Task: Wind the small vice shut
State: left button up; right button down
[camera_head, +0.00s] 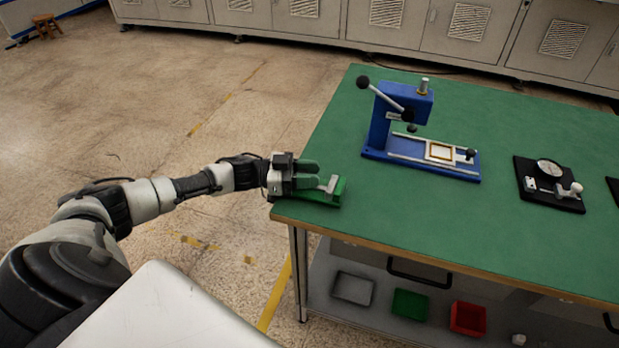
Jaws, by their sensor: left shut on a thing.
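The small green vice (333,192) sits at the near left corner of the green-topped table. A light metal jaw piece shows at its right end. My left gripper (292,179) reaches in from the left and is shut at the vice's left, handle end. The handle is hidden by the gripper, and the gap between the jaws is too small to tell. My right gripper is not in view.
A blue lever press (385,131) stands behind and right of the vice on the table (420,215). A dial gauge on a black base (549,184) lies further right. Grey (353,288), green (410,304) and red (467,318) bins sit on the shelf below.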

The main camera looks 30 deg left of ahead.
pick_arm(q)
jog(key=shift+m+g, duration=0.3)
jog(key=shift+g, duration=0.1)
jog(key=o, duration=0.9)
jog(key=b+v, duration=0.1)
jog(key=v, duration=0.4)
jog(key=b+v, duration=0.1)
jog(key=v, duration=0.5)
jog(key=shift+w+f, duration=0.1)
jog(key=shift+f, duration=0.1)
